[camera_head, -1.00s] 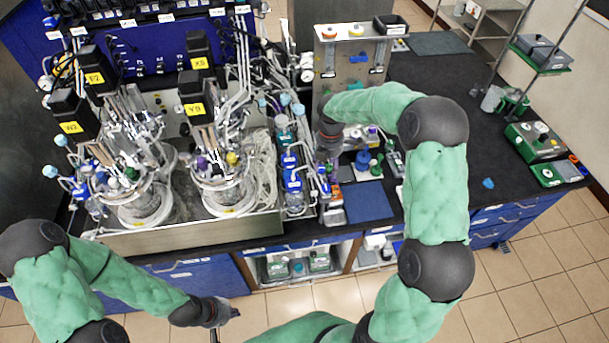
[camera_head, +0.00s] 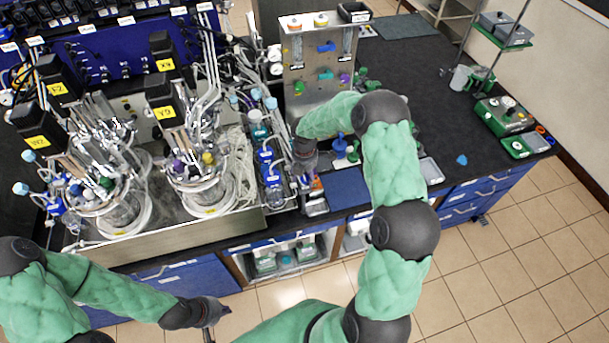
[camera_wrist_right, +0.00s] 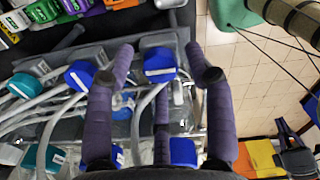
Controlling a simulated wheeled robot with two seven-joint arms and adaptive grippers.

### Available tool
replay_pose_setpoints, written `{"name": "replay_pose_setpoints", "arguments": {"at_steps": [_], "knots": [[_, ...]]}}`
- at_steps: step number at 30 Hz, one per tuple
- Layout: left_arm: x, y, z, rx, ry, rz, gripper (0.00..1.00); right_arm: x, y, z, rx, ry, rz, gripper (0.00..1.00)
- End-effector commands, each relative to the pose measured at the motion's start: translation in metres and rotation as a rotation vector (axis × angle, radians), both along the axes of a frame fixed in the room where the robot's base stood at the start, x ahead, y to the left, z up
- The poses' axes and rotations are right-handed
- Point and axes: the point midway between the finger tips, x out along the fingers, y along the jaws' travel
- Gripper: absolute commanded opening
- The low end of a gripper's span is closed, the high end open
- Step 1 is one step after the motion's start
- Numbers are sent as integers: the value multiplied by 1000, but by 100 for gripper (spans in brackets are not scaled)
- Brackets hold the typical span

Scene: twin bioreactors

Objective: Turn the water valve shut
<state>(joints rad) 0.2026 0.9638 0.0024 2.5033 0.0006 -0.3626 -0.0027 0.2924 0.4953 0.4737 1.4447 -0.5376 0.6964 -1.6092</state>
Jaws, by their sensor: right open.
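A grey metal panel (camera_head: 305,68) stands upright at the back of the bench in the head view. It carries small knobs: a blue one (camera_head: 326,47), a green one (camera_head: 325,74) and a purple one (camera_head: 344,79). Which of them is the water valve I cannot tell. My right gripper (camera_head: 310,182) is low over the bench front, well in front of the panel and beside blue-capped bottles. In the right wrist view (camera_wrist_right: 160,68) its purple fingers are spread and empty. My left gripper (camera_head: 218,322) is open and empty in front of the bench, its fingertips apart.
Two glass bioreactors (camera_head: 205,185) stand in a metal tray at left. Blue-labelled bottles (camera_head: 268,170) stand close beside my right gripper; blue caps (camera_wrist_right: 158,62) and tubing lie under its fingers. A blue mat (camera_head: 345,188) lies to its right.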

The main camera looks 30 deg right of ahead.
Motion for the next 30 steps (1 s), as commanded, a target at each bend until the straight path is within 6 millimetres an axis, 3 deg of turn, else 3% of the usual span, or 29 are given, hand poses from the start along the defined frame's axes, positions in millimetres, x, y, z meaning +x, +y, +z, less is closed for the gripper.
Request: {"name": "replay_pose_setpoints", "arguments": {"at_steps": [3, 9, 20, 30], "knots": [[0, 0, 0, 0, 0, 0, 0, 0, 0, 0, 0, 0, 0, 54], [0, 0, 0, 0, 0, 0, 0, 0, 0, 0, 0, 0, 0, 0], [0, 0, -4, 0, 0, 0, 0, 0, 0, 0, 0, 0, -32, 0], [0, 0, -24, 0, 0, 0, 0, 0, 0, -2, 0, -1, -244, 0]]}}
